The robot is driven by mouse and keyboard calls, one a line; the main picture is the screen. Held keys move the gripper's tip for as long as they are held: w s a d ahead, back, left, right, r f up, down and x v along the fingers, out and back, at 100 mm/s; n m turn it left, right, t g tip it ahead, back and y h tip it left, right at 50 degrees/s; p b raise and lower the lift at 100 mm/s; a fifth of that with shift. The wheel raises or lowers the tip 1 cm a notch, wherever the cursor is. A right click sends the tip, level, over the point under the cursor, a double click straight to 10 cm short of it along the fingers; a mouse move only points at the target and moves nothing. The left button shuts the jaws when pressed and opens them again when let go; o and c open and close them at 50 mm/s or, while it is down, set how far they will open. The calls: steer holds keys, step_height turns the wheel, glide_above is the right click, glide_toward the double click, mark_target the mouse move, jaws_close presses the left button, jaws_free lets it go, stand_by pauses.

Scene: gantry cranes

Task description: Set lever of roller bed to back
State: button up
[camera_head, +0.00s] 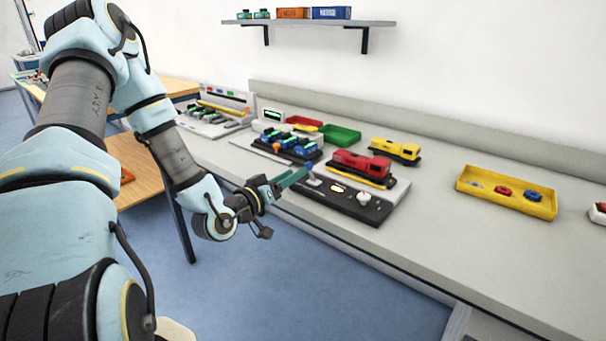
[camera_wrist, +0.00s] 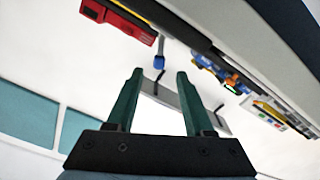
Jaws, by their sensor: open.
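The red toy locomotive (camera_head: 360,165) stands on the roller bed, whose dark front panel (camera_head: 345,196) carries a lever (camera_head: 313,180) at its left end. In the wrist view, which is upside down, a blue-handled lever (camera_wrist: 158,60) shows beyond my fingertips, in line with the gap between them. Part of the red locomotive (camera_wrist: 122,22) also shows there at the upper left. My gripper (camera_head: 295,178) is open and empty, with its green fingers close to the lever at the panel's left end. I cannot tell from these frames whether they touch it or which way the lever leans.
Blue and green toy vehicles (camera_head: 288,145) stand left of the roller bed. A yellow locomotive (camera_head: 395,151), green tray (camera_head: 341,135) and red tray (camera_head: 303,123) lie behind. A yellow tray (camera_head: 505,203) with small parts is at right. Bare bench (camera_head: 428,200) lies between.

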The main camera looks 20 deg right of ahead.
steer(key=shift+b+v, duration=0.4)
steer(key=shift+v, duration=1.6)
steer(key=w+a+f+g+y, duration=0.1)
steer(key=w+a+f+y, duration=0.1)
steer(key=a+y, duration=0.45)
steer(key=w+a+f+g+y, duration=0.1)
steer(key=w+a+f+y, duration=0.15)
steer(key=a+y, duration=0.4)
steer(key=s+a+r+n+g+y, duration=0.2)
steer(key=s+a+r+n+g, duration=0.3)
steer(key=s+a, duration=0.7)
steer(key=shift+a+r+n+y, duration=0.35)
steer(key=shift+a+r, duration=0.2)
steer(key=shift+r, duration=0.4)
steer(key=shift+s+d, duration=0.15)
